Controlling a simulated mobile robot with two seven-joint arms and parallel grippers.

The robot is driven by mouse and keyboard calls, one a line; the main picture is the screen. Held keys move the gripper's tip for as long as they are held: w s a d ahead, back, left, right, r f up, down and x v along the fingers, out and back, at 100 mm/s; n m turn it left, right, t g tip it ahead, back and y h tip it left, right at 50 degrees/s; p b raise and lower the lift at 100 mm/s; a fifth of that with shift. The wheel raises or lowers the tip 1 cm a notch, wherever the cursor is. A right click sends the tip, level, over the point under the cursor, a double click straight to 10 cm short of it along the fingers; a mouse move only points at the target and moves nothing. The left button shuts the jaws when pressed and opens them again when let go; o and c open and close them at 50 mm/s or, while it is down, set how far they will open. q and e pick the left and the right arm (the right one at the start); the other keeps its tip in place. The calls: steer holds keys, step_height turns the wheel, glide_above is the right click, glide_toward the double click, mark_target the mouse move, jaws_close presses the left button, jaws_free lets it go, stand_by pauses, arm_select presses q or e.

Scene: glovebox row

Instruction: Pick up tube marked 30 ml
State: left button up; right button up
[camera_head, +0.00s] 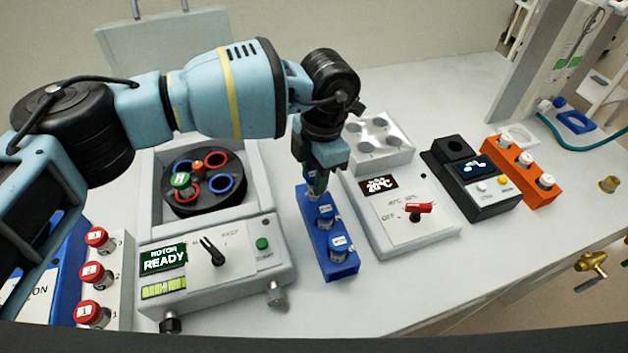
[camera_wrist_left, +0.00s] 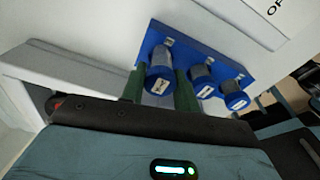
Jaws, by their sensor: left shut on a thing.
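A blue rack (camera_head: 341,267) holds a row of tubes with blue caps and white cap labels. Two of these tubes, the middle one (camera_head: 325,215) and the front one (camera_head: 340,245), show clear of my gripper. My left gripper (camera_head: 317,182) points down over the back end of the rack and is shut on the back tube. In the left wrist view that back tube (camera_wrist_left: 159,72) is between the two green fingers, at the rack (camera_wrist_left: 195,48). I cannot tell whether it is lifted. The cap labels are too small to read. My right gripper is not in view.
A centrifuge (camera_head: 215,262) with a "ROTOR READY" display stands left of the rack. A white heater block (camera_head: 403,238) stands close on the right. Further right are a dark device (camera_head: 484,204) and an orange rack (camera_head: 540,200). Red-capped tubes (camera_head: 97,238) stand far left.

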arm_select(q)
step_height(320, 180, up, 8)
steer(key=shift+r, duration=0.1)
stand_by(0.4)
